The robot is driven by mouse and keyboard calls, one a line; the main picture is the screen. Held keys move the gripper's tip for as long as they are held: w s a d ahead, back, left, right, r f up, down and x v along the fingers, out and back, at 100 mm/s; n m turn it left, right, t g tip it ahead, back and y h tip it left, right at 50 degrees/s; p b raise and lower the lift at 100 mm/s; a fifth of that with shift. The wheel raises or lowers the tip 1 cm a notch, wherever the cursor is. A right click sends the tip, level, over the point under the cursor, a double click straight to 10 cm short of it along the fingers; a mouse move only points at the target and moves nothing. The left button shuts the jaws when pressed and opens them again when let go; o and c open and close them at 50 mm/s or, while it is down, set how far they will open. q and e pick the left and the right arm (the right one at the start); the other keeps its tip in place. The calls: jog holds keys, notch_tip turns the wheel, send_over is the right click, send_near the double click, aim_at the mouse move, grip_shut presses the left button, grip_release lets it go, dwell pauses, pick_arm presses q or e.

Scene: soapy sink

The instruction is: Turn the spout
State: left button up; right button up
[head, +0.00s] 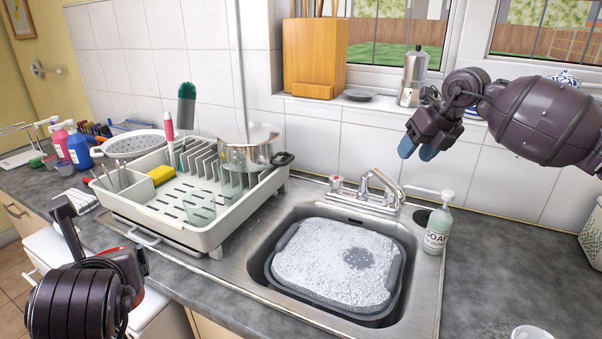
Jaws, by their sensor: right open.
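The chrome spout (386,182) rises behind the sink and curves over toward its right back side. A tap handle (336,184) stands to its left. My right gripper (417,150) is open and empty, in the air above and to the right of the spout, with its blue fingertips pointing down and apart from the spout. My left gripper (66,212) is at the lower left, in front of the dish rack and far from the spout. Its fingertips are not clear, so I cannot tell whether it is open.
The steel sink holds a grey basin (390,300) full of foam. A soap bottle (438,230) stands close to the right of the spout. A dish rack (215,225) with dishes and a pot (250,145) is at left. A moka pot (412,78) stands on the windowsill. The right counter is mostly clear.

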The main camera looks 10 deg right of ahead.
aim_at(393, 181)
jog(key=x, duration=0.7)
jog(key=d+x, duration=0.1)
jog(key=x, duration=0.3)
jog(key=shift+w+f+b, duration=0.2)
jog(key=shift+w+b, duration=0.1)
jog(key=shift+w, duration=0.05)
grip_shut()
